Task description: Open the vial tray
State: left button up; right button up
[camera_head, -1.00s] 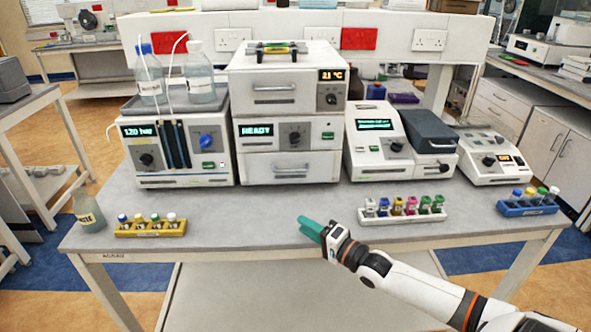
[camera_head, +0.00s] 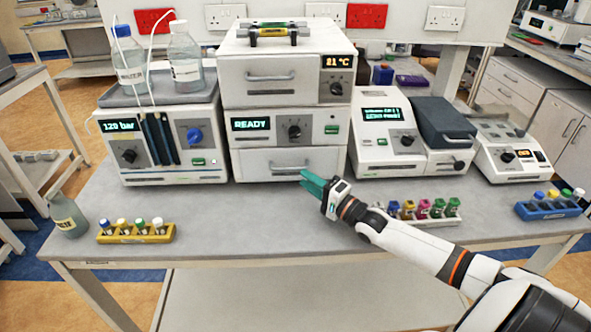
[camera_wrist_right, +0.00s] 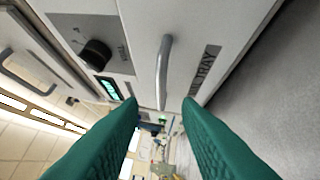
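The vial tray (camera_head: 257,166) is the white bottom drawer of the middle instrument stack and looks shut. Its curved metal handle (camera_head: 285,170) runs across its front. In the right wrist view, the drawer front (camera_wrist_right: 143,37) carries a label ending in "TRAY" and the handle (camera_wrist_right: 164,68) lies in line with the gap between my fingers. My right gripper (camera_head: 303,177), with green fingers, is at the right end of the handle in the head view. The wrist view shows the gripper (camera_wrist_right: 161,101) open and empty; whether the handle is between the tips is unclear. My left gripper is out of view.
Above the tray are a module with a READY screen (camera_head: 251,124) and an upper drawer unit (camera_head: 270,93). A yellow vial rack (camera_head: 135,238) stands front left. My right arm partly hides a rack of coloured vials (camera_head: 436,218).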

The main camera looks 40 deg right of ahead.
aim_at(288, 150)
jog(key=shift+x, duration=2.65)
jog(key=shift+f, duration=0.1)
jog(key=shift+c, duration=0.4)
jog(key=shift+d, duration=0.1)
grip_shut()
jog(key=shift+p, duration=0.3)
